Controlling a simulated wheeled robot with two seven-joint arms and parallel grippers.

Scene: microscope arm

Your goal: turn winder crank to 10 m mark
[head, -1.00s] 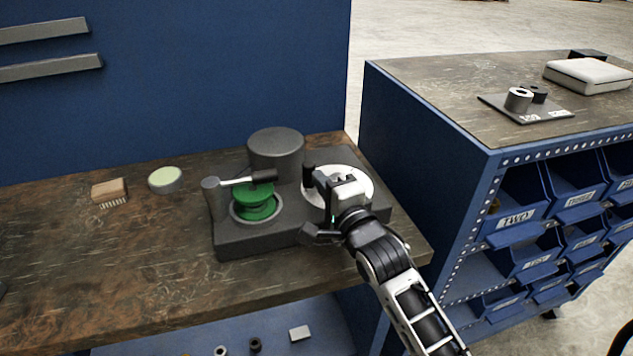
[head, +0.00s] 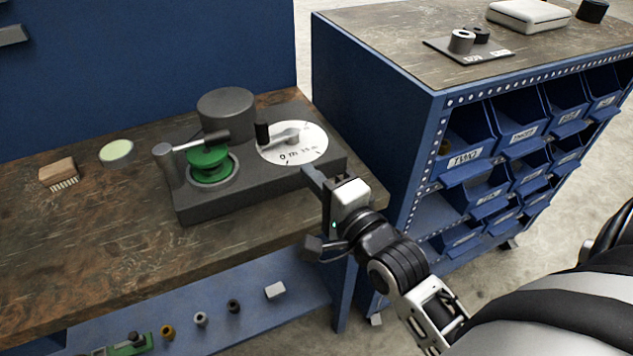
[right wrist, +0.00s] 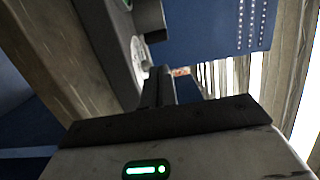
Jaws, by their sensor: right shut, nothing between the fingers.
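The winder (head: 245,192) is a dark grey block at the right end of the bench. Its white dial (head: 310,157) carries printed marks; I can read "0 m" near the front, and another mark beside it is too small to read surely. The grey crank (head: 284,138) lies across the dial with its black knob (head: 262,135) at the left. My right gripper (head: 312,177) is shut and empty at the winder's front right edge, apart from the crank. My left gripper is out of view.
A brush (head: 58,172) and a pale green round tin (head: 117,152) lie left of the winder. A blue bin cabinet (head: 380,110) stands close at the right. A lower shelf (head: 255,310) holds several small parts. The bench's front left is clear.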

